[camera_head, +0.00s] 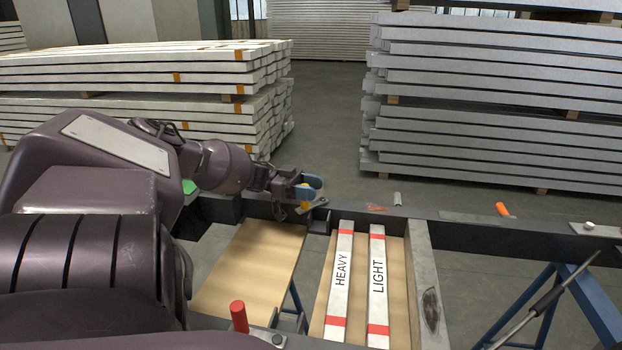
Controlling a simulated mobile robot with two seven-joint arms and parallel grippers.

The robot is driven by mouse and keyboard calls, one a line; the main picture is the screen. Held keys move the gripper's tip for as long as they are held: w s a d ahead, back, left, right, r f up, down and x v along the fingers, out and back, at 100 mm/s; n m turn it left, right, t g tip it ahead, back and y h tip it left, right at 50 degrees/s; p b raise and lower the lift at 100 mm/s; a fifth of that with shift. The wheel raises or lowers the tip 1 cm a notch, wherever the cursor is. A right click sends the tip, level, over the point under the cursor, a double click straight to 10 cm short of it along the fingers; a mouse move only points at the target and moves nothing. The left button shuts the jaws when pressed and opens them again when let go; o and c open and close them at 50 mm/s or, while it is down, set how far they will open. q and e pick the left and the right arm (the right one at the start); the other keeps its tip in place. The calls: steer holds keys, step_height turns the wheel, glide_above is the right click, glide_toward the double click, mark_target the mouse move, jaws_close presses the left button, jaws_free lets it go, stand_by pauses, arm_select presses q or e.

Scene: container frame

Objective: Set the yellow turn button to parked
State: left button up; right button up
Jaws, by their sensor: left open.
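The yellow turn button (305,207) shows as a small yellow patch at the far rail of the frame, between and just below my left gripper's fingers. My left gripper (306,188) has blue fingertips and is open around or right beside the button; I cannot tell whether it touches it. A small grey metal lever or plate (318,204) sticks out to the right of the button. The gripper hides most of the button, so its setting cannot be read. My right gripper is not in view.
Two bars marked HEAVY (342,272) and LIGHT (378,276) lie on a wooden board right of the button. Another wooden board (252,268) lies left. A red knob (239,316) stands in front, an orange one (502,209) on the far rail. Stacked beams (490,100) stand behind.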

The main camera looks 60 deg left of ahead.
arm_select(q)
step_height(320, 180, up, 20)
steer(key=p, duration=0.6)
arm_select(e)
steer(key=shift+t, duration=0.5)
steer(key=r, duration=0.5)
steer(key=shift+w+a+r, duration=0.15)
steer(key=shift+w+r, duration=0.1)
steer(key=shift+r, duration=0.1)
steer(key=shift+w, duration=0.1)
